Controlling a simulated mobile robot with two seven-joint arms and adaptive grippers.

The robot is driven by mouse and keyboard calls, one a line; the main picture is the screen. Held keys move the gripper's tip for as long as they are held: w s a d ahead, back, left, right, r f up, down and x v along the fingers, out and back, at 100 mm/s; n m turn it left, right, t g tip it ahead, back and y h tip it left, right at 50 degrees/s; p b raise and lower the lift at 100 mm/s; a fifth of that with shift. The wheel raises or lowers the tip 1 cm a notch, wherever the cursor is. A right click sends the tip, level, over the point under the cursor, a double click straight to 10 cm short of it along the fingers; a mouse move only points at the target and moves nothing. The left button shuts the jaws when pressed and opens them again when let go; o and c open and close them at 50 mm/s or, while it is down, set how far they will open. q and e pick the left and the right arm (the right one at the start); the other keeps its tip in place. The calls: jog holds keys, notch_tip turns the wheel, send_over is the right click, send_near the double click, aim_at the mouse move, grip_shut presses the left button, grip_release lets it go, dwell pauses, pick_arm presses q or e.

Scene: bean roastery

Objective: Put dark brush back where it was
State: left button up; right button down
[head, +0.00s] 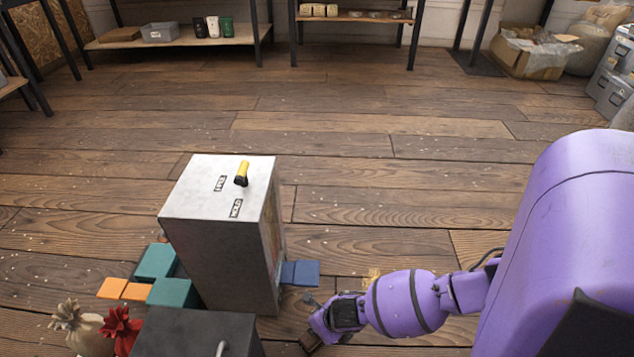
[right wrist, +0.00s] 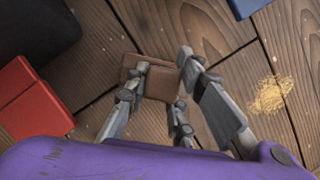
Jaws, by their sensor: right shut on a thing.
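The dark brush appears as a brown block (right wrist: 158,83) between the fingers of my right gripper (right wrist: 166,76) in the right wrist view. In the head view a small part of the brown block (head: 310,341) shows at the tip of my right gripper (head: 316,329), low in the picture, just right of the grey box. The gripper is shut on it, above the wooden floor. Part of the block is hidden by the fingers, and no bristles can be made out. My left gripper is not in view.
A tall grey box (head: 218,245) with a yellow-tipped lever (head: 242,173) stands left of the gripper. Yellowish crumbs (right wrist: 271,93) lie nearby. The floor beyond is clear.

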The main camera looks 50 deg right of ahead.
notch_tip(320, 180, down, 2)
jog(key=shift+s, duration=0.1)
jog(key=shift+f+b, duration=0.15)
jog(key=shift+b, duration=0.15)
jog(key=c, duration=1.5)
grip_release()
